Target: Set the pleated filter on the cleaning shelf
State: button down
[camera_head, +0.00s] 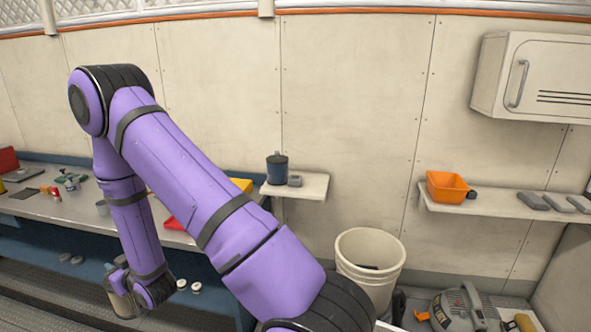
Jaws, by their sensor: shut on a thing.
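My gripper (118,280) is at the lower left, low in front of the workbench, and is partly hidden by my wrist. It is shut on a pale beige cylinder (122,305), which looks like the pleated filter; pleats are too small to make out. Two wall shelves show, and no label tells which is the cleaning shelf. The longer shelf (480,209) at right holds an orange bin (447,187) and several grey pads (556,202).
The workbench (60,207) at left carries small parts, a red box (8,160) and a yellow item partly behind my arm. A white bucket (370,262) stands below the shelves. A grey machine (465,310) sits lower right. A wall cabinet (535,78) hangs above the right shelf.

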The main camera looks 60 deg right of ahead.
aim_at(497, 199)
jog(key=k+z, duration=0.2)
jog(key=z, duration=0.2)
jog(key=k+l+z, duration=0.1)
jog(key=z, duration=0.35)
jog(key=k+l+z, duration=0.15)
jog(key=z, duration=0.25)
jog(key=k+l+z, duration=0.2)
jog(key=z, duration=0.25)
jog(key=k+l, duration=0.05)
